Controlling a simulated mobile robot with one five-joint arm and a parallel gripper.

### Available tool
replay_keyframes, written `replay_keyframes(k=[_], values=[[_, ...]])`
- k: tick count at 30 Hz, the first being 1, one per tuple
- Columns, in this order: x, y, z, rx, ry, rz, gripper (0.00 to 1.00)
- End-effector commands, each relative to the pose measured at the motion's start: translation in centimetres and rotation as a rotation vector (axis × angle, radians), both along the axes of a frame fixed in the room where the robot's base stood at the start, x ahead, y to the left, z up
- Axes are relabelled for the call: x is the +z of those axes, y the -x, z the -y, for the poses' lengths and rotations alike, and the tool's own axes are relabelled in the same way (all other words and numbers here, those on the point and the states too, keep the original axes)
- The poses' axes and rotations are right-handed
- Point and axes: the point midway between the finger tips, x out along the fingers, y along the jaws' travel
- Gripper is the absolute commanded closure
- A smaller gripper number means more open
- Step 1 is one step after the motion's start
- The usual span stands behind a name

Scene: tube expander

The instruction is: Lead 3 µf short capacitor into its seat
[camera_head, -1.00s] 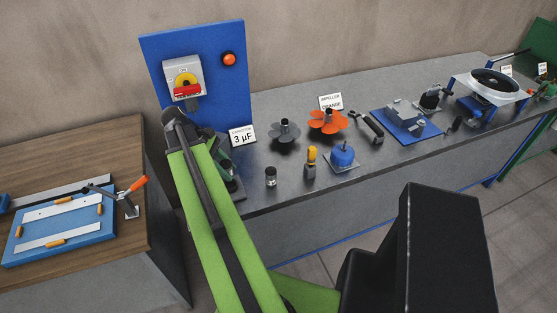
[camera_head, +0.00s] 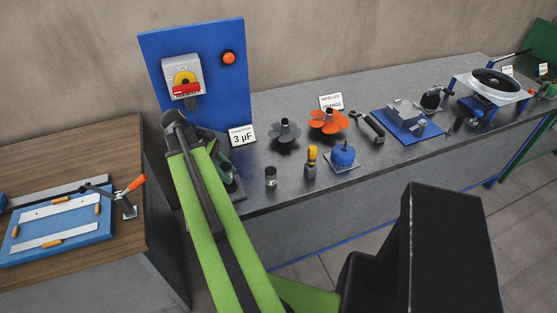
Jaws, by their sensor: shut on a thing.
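My arm's far end, a dark wrist joint, is in front of the blue switch panel (camera_head: 212,100), at the bench's left end. The fingers of my gripper are hidden behind the arm, and so is anything between them. A white card reading "CAPACITOR 3 µF" (camera_head: 242,137) stands just right of the wrist. Beside the arm, a dark green device (camera_head: 222,163) on a dark base is partly covered by it. The capacitor's seat cannot be made out. A small metal cylinder with a dark band (camera_head: 271,177) stands on the bench; I cannot tell whether it is a capacitor.
On the grey bench (camera_head: 262,200) are a dark impeller (camera_head: 285,131), an orange impeller (camera_head: 327,121), a yellow-topped part (camera_head: 312,158) and a blue part on a plate (camera_head: 343,156). A wooden table (camera_head: 75,150) with a blue fixture (camera_head: 65,235) stands at left.

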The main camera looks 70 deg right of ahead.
Motion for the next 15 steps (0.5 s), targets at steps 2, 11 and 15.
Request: replay_keyframes(k=[2,11,15], values=[[-0.45,0.0,0.0,0.0,0.0,0.0,1.0],[-1.16,0.01,0.0,0.0,0.0,0.0,1.0],[-1.08,0.0,0.0,0.0,0.0,0.0,1.0]])
